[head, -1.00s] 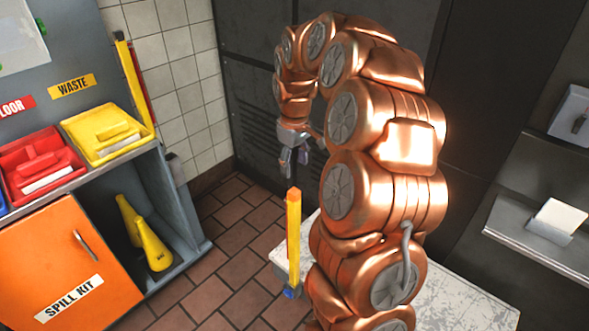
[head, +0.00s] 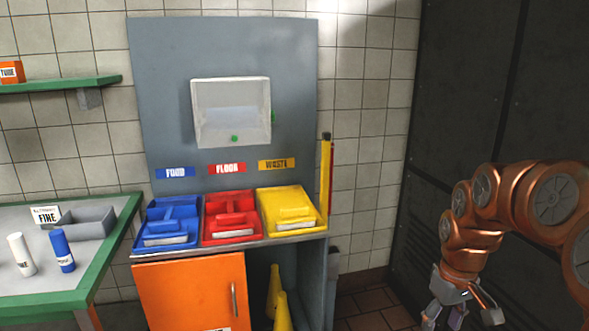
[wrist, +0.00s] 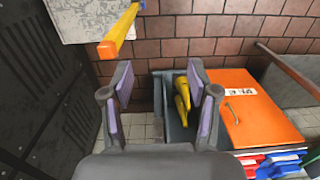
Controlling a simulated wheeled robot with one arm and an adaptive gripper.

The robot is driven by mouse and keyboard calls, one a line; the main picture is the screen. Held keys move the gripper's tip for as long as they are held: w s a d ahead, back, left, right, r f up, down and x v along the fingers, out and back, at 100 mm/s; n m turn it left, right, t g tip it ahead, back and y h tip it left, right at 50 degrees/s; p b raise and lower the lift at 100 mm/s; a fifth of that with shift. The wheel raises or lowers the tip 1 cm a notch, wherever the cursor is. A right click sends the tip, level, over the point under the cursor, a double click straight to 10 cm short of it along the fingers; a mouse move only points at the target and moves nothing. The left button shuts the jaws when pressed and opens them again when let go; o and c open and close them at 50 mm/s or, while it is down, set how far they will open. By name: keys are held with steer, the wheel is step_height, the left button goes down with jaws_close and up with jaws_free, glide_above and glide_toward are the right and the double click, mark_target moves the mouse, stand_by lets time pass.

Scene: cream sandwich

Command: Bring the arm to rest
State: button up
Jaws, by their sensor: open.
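My gripper (head: 462,308) is at the lower right of the head view, at the end of my copper-coloured arm, with its fingers pointing down and partly cut off by the frame's bottom edge. In the wrist view my gripper (wrist: 160,100) has its two purple-padded fingers well apart. Nothing is between them but the view of the cabinet and floor beyond. The arm is bent, in front of the dark panels.
A grey cabinet (head: 300,125) holds blue (head: 168,222), red (head: 230,217) and yellow (head: 290,210) bins above an orange door (head: 190,290). A green-edged table (head: 110,245) stands left. Tiled floor (head: 375,308) shows between cabinet and dark panels.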

steer(key=s+a+r+m+p, duration=0.1)
steer(key=s+a, duration=0.2)
steer(key=s, duration=0.5)
steer(key=s+a+r+g+p, duration=0.1)
steer(key=s+a, duration=0.3)
steer(key=s, duration=0.4)
steer(key=s+a+r+m+p, duration=0.1)
steer(key=s+a, duration=0.3)
steer(key=s, duration=0.4)
steer(key=shift+s+a+m+p, duration=0.15)
steer(key=shift+a+m+p, duration=0.15)
steer(key=shift+p, duration=0.4)
